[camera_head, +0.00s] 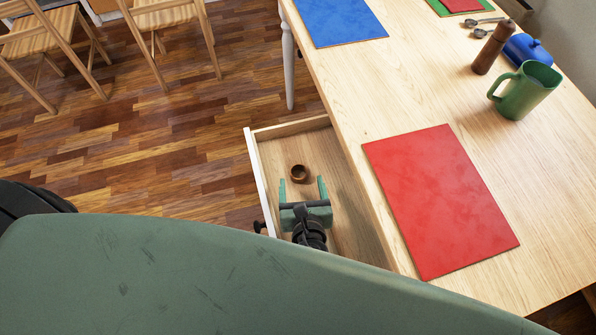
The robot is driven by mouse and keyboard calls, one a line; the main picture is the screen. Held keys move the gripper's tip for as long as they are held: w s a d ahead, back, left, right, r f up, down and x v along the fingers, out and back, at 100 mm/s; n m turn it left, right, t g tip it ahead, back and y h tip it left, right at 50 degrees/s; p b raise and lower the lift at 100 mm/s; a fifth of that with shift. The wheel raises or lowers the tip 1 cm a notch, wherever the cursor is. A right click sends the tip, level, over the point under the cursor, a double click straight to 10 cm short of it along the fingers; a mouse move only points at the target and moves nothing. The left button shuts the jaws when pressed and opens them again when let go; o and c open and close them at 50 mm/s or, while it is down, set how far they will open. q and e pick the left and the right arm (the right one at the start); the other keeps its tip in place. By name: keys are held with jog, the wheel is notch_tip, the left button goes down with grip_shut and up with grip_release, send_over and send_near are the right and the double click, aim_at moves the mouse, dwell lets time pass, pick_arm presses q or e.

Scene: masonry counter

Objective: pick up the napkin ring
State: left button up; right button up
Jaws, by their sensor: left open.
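The napkin ring (299,173) is a small brown wooden ring lying inside an open drawer (253,170) under the table's left edge. My left gripper (302,184) is over the drawer, just in front of the ring. Its two green fingers are spread apart, with the ring just beyond and between the line of the fingertips. The gripper is empty, and I cannot tell its exact height above the drawer floor. My right gripper is not in view.
The wooden table (350,97) holds a red mat (440,200), a blue mat (338,20), a green pitcher (525,92), a brown pepper mill (492,47) and a blue lidded dish (528,48). Wooden chairs (170,15) stand at the upper left. The drawer's front wall and the table edge flank my gripper.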

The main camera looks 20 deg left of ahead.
aim_at(298, 167)
pick_arm(q)
jog(key=shift+s+d+f+b, duration=0.1)
jog(key=shift+f+b, duration=0.2)
jog(key=shift+f, duration=0.25)
jog(key=x, duration=0.8)
jog(key=shift+s+f, duration=0.15)
jog(key=c, duration=1.4)
